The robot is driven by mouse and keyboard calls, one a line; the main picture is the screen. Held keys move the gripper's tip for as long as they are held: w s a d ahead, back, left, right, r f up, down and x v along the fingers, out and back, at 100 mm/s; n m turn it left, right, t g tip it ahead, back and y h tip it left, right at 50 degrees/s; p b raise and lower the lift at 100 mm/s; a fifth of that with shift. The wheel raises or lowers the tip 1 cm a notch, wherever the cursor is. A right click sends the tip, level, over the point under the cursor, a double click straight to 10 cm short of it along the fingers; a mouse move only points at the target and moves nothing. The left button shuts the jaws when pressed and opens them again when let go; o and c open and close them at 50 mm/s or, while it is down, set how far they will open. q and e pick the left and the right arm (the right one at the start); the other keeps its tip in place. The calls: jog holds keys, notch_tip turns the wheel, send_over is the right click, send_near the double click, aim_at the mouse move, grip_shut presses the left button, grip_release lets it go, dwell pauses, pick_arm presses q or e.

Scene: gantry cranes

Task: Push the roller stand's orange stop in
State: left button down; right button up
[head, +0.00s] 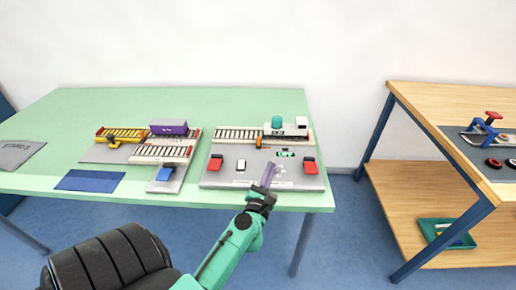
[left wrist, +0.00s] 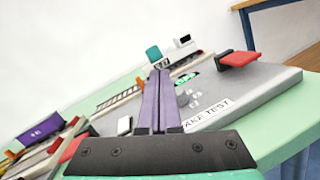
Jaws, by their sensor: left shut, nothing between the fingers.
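The roller stand is the grey board (head: 225,180) with a rail track (head: 238,134) along its back, on the green table. A small orange stop (head: 259,141) sits at the track's front edge, left of a white locomotive (head: 284,132) with a teal top. How far in the stop is cannot be told. My left gripper (head: 269,168) is shut and empty, its purple fingers over the board's front right part, apart from the stop. In the left wrist view the fingers (left wrist: 158,75) point towards the track and locomotive (left wrist: 183,60). My right gripper is not in view.
Red blocks (head: 215,164) (head: 309,165) and a white block (head: 241,165) stand on the board. A blue mat (head: 90,181) lies in front. A wooden bench (head: 440,115) stands right.

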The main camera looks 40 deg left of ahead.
aim_at(258, 140)
pick_arm(q)
jog(key=a+f+n+g+y, duration=0.1)
jog(key=n, duration=0.1)
jog(key=s+a+f+n+g+y, duration=0.1)
jog(key=n, duration=0.2)
jog(key=s+a+n+g+y, duration=0.1)
jog(key=a+n, duration=0.1)
jog(key=shift+f+g, duration=0.3)
jog(key=shift+f, duration=0.1)
jog(key=shift+w, duration=0.1)
jog(key=shift+w+a+r, duration=0.1)
jog(key=shift+w+a, duration=0.2)
jog(key=x, duration=1.3)
jog(key=shift+p, duration=0.4)
jog(key=shift+r, duration=0.1)
